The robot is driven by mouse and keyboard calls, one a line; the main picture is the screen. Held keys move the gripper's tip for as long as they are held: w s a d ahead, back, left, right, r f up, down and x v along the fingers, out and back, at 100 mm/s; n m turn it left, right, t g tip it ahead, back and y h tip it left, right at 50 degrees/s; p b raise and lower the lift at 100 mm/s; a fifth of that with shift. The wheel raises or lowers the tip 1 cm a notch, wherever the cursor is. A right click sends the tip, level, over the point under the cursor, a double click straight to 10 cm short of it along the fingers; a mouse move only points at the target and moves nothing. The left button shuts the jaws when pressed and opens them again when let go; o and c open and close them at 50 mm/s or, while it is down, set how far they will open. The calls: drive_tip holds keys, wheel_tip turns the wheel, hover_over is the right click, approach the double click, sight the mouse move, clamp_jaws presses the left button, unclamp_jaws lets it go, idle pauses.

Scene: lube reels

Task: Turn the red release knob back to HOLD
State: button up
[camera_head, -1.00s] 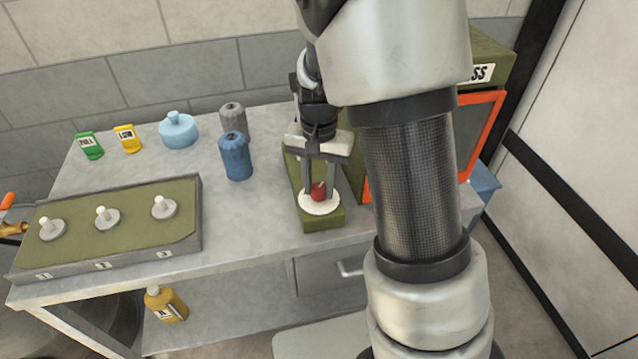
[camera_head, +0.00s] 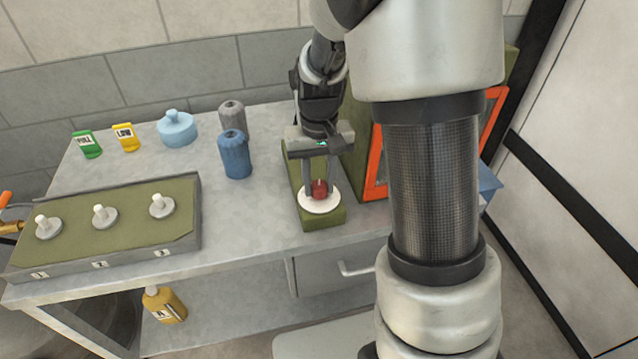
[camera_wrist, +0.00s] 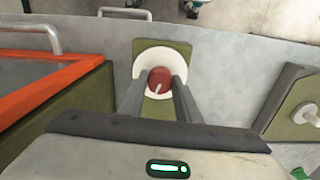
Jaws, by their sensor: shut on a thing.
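The red release knob (camera_head: 319,189) stands on a round white disc (camera_head: 318,205) at the front of a green base (camera_head: 323,219) on the bench. In the wrist view the red knob (camera_wrist: 159,80) shows a pale pointer line running from its middle toward my gripper's side. My gripper (camera_head: 319,184) reaches down from above, its two fingers on either side of the knob, shut on it. In the wrist view my gripper (camera_wrist: 160,86) has one finger at each side of the knob. Any lettering on the disc is hidden or too small to read.
A green cabinet with an orange-framed front (camera_head: 376,165) stands close to the right of the knob. A blue canister (camera_head: 235,156) and a grey canister (camera_head: 232,115) stand to the left. A green tray (camera_head: 120,225) with white-topped posts lies further left. Bare bench lies between tray and knob.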

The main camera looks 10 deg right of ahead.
sight(319, 185)
drive_tip(key=n, duration=0.6)
drive_tip(key=shift+r+n, duration=0.1)
drive_tip(key=shift+n, duration=0.2)
drive_tip(key=n, duration=0.6)
idle(0.4)
drive_tip(key=o, duration=1.1)
drive_tip(key=shift+c, duration=0.2)
wheel_tip(319, 185, up, 17)
drive_tip(key=p, duration=0.2)
drive_tip(key=shift+r, duration=0.2)
